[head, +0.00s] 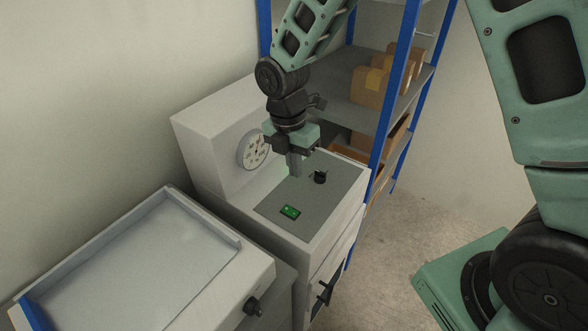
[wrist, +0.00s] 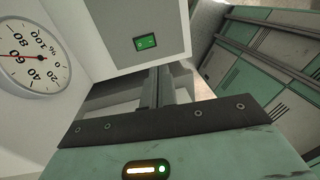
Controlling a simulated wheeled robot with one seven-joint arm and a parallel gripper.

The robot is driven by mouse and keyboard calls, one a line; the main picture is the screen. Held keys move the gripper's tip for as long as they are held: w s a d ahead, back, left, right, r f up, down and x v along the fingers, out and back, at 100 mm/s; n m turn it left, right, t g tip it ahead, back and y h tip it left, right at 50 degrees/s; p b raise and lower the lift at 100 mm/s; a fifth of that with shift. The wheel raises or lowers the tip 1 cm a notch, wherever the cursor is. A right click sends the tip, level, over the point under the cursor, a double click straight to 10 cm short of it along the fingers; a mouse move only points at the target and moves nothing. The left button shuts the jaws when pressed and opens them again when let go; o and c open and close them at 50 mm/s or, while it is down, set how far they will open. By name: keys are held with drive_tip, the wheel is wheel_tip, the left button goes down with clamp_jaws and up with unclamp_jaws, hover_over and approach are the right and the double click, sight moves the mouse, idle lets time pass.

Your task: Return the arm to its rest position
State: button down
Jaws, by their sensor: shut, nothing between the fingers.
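My gripper (head: 294,166) hangs pointing down over the grey control panel on top of the white machine (head: 213,140). Its fingers are together and hold nothing. In the wrist view the closed fingers (wrist: 157,86) show just below the green switch. My arm comes down from the top of the head view and is bent at the dark wrist joints. A gap between the fingertips and the panel is hard to judge.
The panel (head: 270,208) carries a green rocker switch (head: 290,212) and a black knob (head: 320,177). A round dial gauge (head: 254,151) faces the gripper closely. A blue-framed shelf (head: 390,95) with cardboard boxes (head: 370,87) stands behind. A white tray (head: 140,270) is at lower left. Floor (head: 420,235) is clear.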

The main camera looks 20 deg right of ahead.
idle(0.3)
drive_tip(key=s+a+r+m, duration=0.1)
drive_tip(key=s+r+m, duration=0.2)
drive_tip(key=s+m, duration=0.2)
drive_tip(key=s+a+r+m+y, duration=0.1)
drive_tip(key=s+r+m, duration=0.3)
drive_tip(key=s, duration=0.6)
drive_tip(key=s+a+r+m+t, duration=0.1)
drive_tip(key=s+r+m, duration=0.3)
drive_tip(key=s+m, duration=0.4)
drive_tip(key=shift+a+r, duration=0.15)
drive_tip(key=shift+a, duration=0.5)
drive_tip(key=shift+s, duration=0.1)
